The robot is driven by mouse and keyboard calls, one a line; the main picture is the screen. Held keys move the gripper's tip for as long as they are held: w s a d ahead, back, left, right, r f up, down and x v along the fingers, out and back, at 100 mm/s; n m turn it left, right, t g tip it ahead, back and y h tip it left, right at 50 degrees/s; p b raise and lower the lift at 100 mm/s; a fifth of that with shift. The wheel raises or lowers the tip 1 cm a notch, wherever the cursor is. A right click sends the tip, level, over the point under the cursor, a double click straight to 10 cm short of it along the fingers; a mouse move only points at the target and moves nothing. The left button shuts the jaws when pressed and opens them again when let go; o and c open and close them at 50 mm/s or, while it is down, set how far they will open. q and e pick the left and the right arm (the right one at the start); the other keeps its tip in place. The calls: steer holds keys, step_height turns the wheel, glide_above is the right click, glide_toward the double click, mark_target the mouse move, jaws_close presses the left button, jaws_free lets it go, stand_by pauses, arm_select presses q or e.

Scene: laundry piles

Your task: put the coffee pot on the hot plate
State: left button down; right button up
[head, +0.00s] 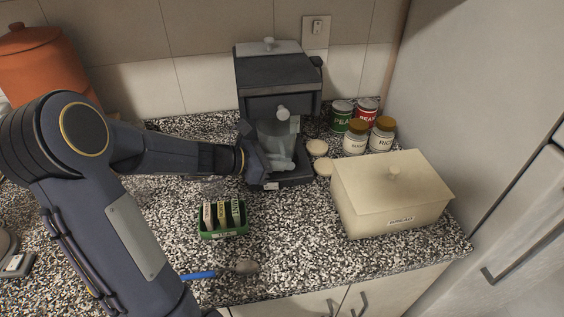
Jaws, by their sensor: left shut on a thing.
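The coffee maker (277,78) is a dark grey machine standing against the back wall. The coffee pot (275,140), of pale see-through glass, is inside the machine's open front, below its upper housing. My left gripper (262,162) reaches in from the left and is shut on the pot at its left side. The hot plate is at the machine's base (293,179), mostly hidden by the pot and gripper. I cannot tell whether the pot touches the plate. My right gripper is not in view.
A cream bread box (392,197) stands to the right. Jars (356,137) and cans (342,114) stand behind it, with small round pale items (317,148) beside the machine. A green packet tray (222,222) and a blue-handled utensil (200,275) lie in front. An orange canister (45,62) stands back left.

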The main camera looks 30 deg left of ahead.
arm_select(q)
steer(key=shift+f, duration=0.2)
steer(key=c, duration=1.5)
jaws_free()
steer(key=shift+s+a+r, duration=0.1)
steer(key=shift+a+r, duration=0.05)
steer(key=shift+r, duration=0.15)
steer(key=v, duration=1.1)
steer(key=s+d+m+g, duration=0.4)
steer(key=s+d+m, duration=0.55)
steer(key=m, duration=0.25)
steer(key=shift+s+d+f+m+g+y, duration=0.1)
steer(key=shift+s+d+f+m+y, duration=0.4)
steer(key=shift+s+m+y, duration=1.25)
steer(key=shift+s+d+f+m+g, duration=0.1)
steer(key=shift+s+d+f+m, duration=0.65)
steer(key=shift+m, duration=2.15)
steer(key=shift+s+d+f+m+g+y, duration=0.1)
steer(key=shift+s+d+f+m+y, duration=0.15)
steer(key=shift+s+m+y, duration=1.2)
